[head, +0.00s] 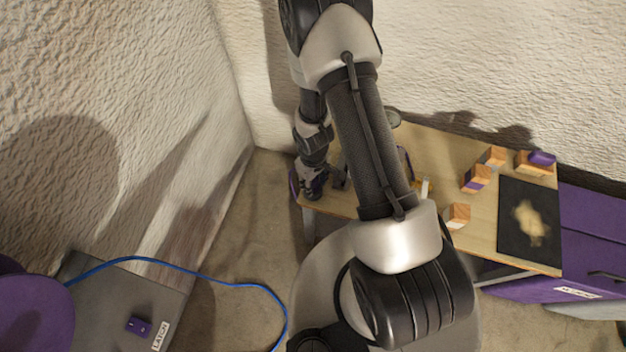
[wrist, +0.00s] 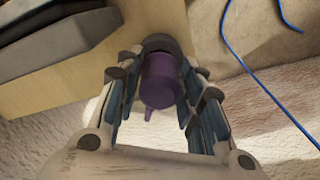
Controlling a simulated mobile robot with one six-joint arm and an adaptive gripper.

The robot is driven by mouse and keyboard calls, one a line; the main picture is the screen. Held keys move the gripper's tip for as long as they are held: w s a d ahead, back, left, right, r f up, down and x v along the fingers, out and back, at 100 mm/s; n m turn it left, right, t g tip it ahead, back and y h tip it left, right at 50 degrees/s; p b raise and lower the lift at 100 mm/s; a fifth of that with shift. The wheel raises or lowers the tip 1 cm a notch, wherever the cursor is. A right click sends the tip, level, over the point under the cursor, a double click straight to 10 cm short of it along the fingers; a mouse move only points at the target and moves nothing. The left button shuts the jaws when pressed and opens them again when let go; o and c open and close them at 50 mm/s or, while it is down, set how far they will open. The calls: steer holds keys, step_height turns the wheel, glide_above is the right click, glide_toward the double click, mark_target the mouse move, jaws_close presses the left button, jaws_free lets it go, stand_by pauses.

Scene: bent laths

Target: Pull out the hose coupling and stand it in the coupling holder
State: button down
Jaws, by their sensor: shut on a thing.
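The hose coupling appears to be the purple cylinder (wrist: 160,82) with a small spout, in the middle of the wrist view. My gripper (wrist: 160,92) is shut on it, one finger on each side. A dark ring (wrist: 160,44) sits at its far end, against the pale wooden board; I cannot tell whether the coupling is still seated in it. In the head view my gripper (head: 315,185) is at the table's left end, and my arm hides part of the table. I cannot pick out the coupling holder for certain.
The wooden table (head: 470,235) carries several wood-and-purple blocks (head: 476,178) and a black mat (head: 530,215) with a tan patch. Purple drawers (head: 595,235) stand at the right. A blue cable (head: 205,277) lies at the left, near a grey panel (head: 95,300). Textured walls close the back and left.

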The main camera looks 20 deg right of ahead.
steer(key=shift+f+b, duration=0.9)
steer(key=shift+f, duration=0.05)
stand_by(1.5)
steer(key=c, duration=1)
jaws_free()
steer(key=shift+o, duration=0.2)
steer(key=o, duration=0.5)
steer(key=shift+c, duration=0.2)
steer(key=shift+r, duration=0.1)
steer(key=shift+r+p, duration=3.75)
steer(key=shift+p, duration=0.05)
